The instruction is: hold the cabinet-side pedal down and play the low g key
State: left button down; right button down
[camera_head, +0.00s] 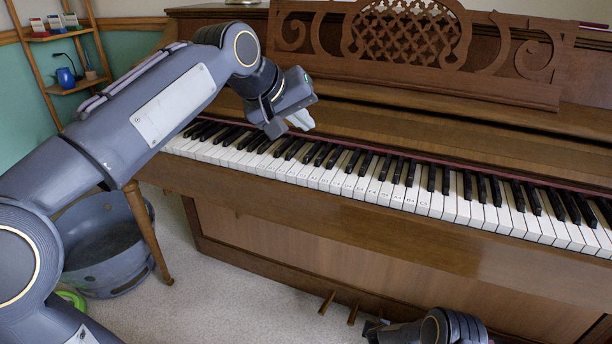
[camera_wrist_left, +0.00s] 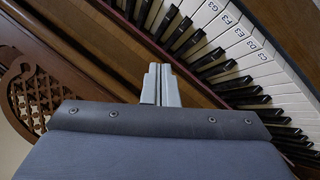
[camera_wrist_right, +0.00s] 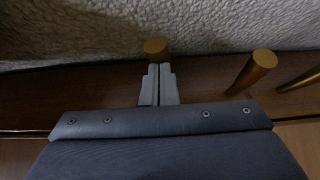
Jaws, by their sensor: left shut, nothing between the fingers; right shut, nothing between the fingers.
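The white and black keys (camera_head: 400,193) run across the upright piano (camera_head: 330,211); several white keys carry letter labels. In the left wrist view, the label near the top edge looks like G3, on a white key (camera_wrist_left: 213,12). My left gripper (camera_head: 304,121) is shut and empty above the rear of the keys. Contact with a key does not show. Two brass pedals (camera_head: 327,303) (camera_head: 353,313) show in the head view. The right wrist view shows three, and my shut right gripper (camera_wrist_right: 157,70) is right at the leftmost pedal (camera_wrist_right: 155,47), partly covering it. Whether it is pressed I cannot tell.
A carved music stand (camera_head: 410,35) rises behind the keys. A grey tub (camera_head: 105,245) and a small wooden shelf (camera_head: 70,88) stand at the left. Pale carpet (camera_head: 225,295) lies open in front of the piano.

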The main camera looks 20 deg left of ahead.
pick_arm(q)
send_near(310, 170)
jog(key=shift+w+d+f, duration=0.25)
jog(key=shift+w+f, duration=0.2)
jog(key=shift+w, duration=0.35)
jog(key=shift+w+d+f, duration=0.2)
jog(key=shift+w+f, duration=0.25)
jog(key=shift+w, duration=0.3)
jog(key=shift+w+d+f, duration=0.25)
jog(key=shift+w+f, duration=0.2)
jog(key=shift+w, duration=0.35)
pick_arm(e)
jog(key=shift+s+f, duration=0.2)
jog(key=shift+f, duration=0.05)
pick_arm(q)
jog(key=shift+f, duration=0.45)
jog(key=shift+f, duration=0.6)
dwell(0.4)
jog(key=shift+r, duration=1.05)
jog(key=shift+r, duration=0.1)
jog(key=shift+r, duration=2.45)
